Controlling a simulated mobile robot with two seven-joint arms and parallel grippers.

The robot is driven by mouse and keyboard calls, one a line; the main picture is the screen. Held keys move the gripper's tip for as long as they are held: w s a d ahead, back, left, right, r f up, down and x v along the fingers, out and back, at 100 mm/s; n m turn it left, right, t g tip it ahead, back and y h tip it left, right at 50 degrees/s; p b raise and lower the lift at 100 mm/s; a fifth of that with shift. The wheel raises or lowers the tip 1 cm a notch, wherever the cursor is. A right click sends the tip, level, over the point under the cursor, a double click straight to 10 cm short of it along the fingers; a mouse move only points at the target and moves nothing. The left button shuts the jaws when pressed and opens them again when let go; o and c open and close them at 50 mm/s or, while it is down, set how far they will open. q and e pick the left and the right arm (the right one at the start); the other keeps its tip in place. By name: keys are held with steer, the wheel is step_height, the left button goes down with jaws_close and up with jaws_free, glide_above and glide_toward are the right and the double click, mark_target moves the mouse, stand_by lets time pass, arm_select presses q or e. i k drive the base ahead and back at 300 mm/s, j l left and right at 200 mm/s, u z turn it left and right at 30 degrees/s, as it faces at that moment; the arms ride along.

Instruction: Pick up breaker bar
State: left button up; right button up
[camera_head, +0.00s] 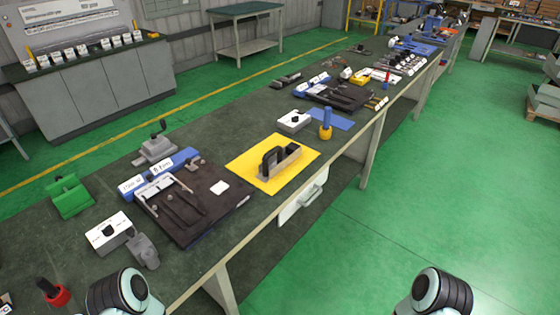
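A dark foam tool tray (228,200) lies on the near part of the long workbench. Long thin dark tools lie in it, among them a bar-shaped tool (186,190) that may be the breaker bar, though it is too small to tell for sure. Only dark, rounded parts of my two arms show at the bottom edge, left and right. Neither of my grippers is in view.
Right of the tray, a yellow mat (242,170) holds a block with a black handle (275,160). A white box (109,233), a grey clamp-like tool (143,251) and a green holder (69,196) stand around the tray's left. Another tool tray (350,98) lies farther back. Green floor at right is open.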

mark_target(276, 159)
steer(key=l+u, duration=0.1)
steer(key=u, duration=0.3)
steer(key=i+l+u, duration=0.1)
steer(key=u, duration=0.25)
steer(key=l+u, duration=0.1)
steer(key=u, duration=0.3)
steer(key=l+u, duration=0.35)
steer(key=l, duration=0.15)
steer(key=l+u, duration=0.4)
steer(key=l, duration=0.4)
steer(key=k+l+u, duration=0.15)
steer(key=l, duration=0.6)
steer(key=k+u, duration=0.05)
